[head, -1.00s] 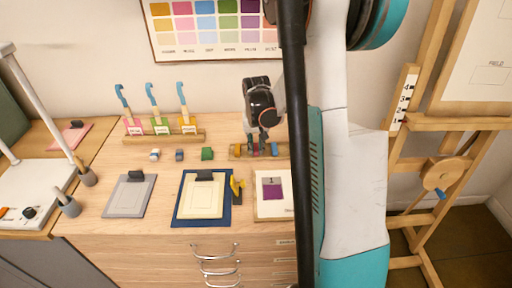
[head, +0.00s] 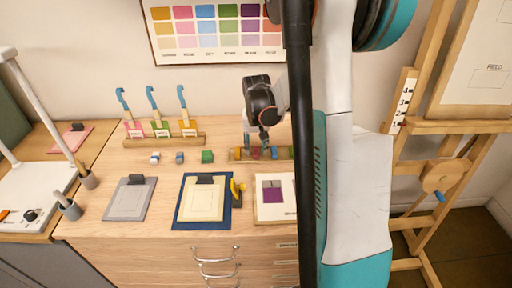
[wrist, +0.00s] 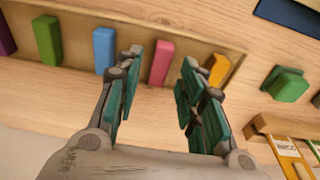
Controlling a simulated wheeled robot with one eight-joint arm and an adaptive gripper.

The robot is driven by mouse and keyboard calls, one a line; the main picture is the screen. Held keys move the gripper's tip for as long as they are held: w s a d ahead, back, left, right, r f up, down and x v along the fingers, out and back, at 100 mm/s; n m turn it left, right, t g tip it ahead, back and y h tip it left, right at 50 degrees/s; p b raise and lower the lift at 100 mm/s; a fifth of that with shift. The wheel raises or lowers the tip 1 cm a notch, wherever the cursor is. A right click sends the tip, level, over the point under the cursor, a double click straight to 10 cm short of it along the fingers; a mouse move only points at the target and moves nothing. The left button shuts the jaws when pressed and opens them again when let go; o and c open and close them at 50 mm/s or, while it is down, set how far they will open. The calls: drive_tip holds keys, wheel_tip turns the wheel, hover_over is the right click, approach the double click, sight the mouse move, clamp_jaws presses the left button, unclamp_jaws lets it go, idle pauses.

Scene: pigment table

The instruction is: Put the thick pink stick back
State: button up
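The thick pink stick (wrist: 161,62) sits in the long wooden holder (wrist: 130,30), in line with the other coloured sticks, between a blue stick (wrist: 104,50) and a yellow stick (wrist: 218,70). In the head view the pink stick (head: 255,154) shows small below my gripper (head: 257,147). In the wrist view my gripper (wrist: 159,68) is open, with one finger on each side of the pink stick. A gap shows between the stick and each finger.
The holder also carries a green stick (wrist: 48,41) and a purple stick at the view's edge. Loose blocks, including a green one (head: 207,156), lie left of the holder. A rack (head: 187,139) with blue-handled tools stands behind them. Cards and clipboards lie in front.

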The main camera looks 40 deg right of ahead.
sight(256, 155)
wheel_tip(256, 155, up, 10)
drive_tip(key=s+a+p, duration=0.1)
drive_tip(key=p, duration=0.2)
drive_tip(key=shift+s+r, duration=0.15)
drive_tip(key=shift+a, duration=0.1)
